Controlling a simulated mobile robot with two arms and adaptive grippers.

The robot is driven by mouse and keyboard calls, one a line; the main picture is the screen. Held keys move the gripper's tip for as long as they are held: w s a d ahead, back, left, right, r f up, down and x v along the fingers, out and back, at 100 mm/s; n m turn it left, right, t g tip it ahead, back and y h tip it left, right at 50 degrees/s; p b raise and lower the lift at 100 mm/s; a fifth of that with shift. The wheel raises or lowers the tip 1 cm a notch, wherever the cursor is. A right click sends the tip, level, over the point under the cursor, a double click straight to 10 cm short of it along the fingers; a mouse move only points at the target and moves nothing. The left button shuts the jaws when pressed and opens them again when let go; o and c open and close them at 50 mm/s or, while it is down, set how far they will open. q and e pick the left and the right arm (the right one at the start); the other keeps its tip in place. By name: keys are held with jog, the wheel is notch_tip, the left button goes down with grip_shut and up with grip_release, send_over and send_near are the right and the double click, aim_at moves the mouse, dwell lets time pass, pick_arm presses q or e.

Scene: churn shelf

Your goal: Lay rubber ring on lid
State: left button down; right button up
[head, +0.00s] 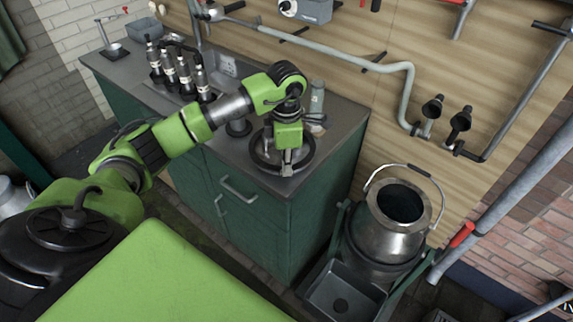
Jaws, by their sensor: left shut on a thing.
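My left gripper (288,163) points down over the right end of the dark countertop and is shut on the rubber ring (254,160). The black ring shows as a wide circle below and around the fingertips. A greyer round surface that looks like the lid (268,148) shows inside it. The gripper hides part of both, and I cannot tell whether the ring touches the lid. My right gripper is not in view.
A grey cylinder (317,97) stands behind the gripper. A metal churn (398,215) with a raised handle stands right of the green cabinet (265,225). Pipes (350,58) run along the wall.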

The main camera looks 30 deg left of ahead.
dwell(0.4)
pick_arm(q)
jog(key=c, duration=2.1)
grip_release()
jog(key=shift+c, duration=0.2)
jog(key=shift+f, duration=0.1)
notch_tip(320, 180, up, 12)
